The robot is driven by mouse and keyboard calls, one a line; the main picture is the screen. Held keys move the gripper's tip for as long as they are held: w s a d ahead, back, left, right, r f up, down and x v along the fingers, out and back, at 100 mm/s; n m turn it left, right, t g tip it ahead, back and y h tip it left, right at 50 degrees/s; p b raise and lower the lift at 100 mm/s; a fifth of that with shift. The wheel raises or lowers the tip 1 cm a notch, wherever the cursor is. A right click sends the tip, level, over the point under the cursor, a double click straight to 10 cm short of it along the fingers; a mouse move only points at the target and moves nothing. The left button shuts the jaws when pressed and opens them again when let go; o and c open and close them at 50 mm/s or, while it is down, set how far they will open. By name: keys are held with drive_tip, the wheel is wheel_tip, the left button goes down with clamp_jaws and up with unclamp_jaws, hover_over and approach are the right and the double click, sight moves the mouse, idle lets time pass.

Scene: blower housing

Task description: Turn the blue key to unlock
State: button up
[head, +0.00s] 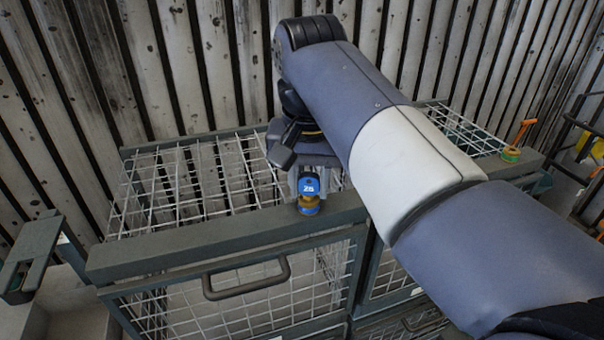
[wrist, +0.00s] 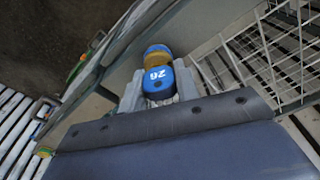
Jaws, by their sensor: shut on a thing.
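The blue key (head: 309,186) carries white markings and stands in a brass lock (head: 308,205) on the front top rail of the mesh cage. My gripper (head: 306,178) comes down from behind and above, with its jaws around the key's head. In the wrist view my gripper (wrist: 158,90) is shut on the blue key (wrist: 158,80), with one finger on each side. The brass lock (wrist: 158,54) shows just beyond the key. The part of the key inside the lock is hidden. I cannot tell how far the key is turned.
The mesh cage's front rail (head: 200,246) and door handle (head: 247,279) lie below my gripper. An orange key (head: 522,131) stands in another lock on the rail at the right. A slatted wall (head: 180,60) rises behind. A dark green bracket (head: 32,255) is at the left.

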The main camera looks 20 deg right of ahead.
drive_tip(key=shift+r+m+p, duration=0.15)
drive_tip(key=shift+m+p, duration=0.4)
drive_tip(key=shift+m, duration=1.85)
drive_tip(key=shift+p, duration=0.3)
drive_tip(key=shift+m+h+p, duration=0.3)
drive_tip(key=shift+m+p, duration=0.05)
drive_tip(key=shift+m, duration=0.55)
drive_tip(key=m, duration=0.3)
drive_tip(key=shift+g+p, duration=0.35)
drive_tip(key=shift+g, duration=0.05)
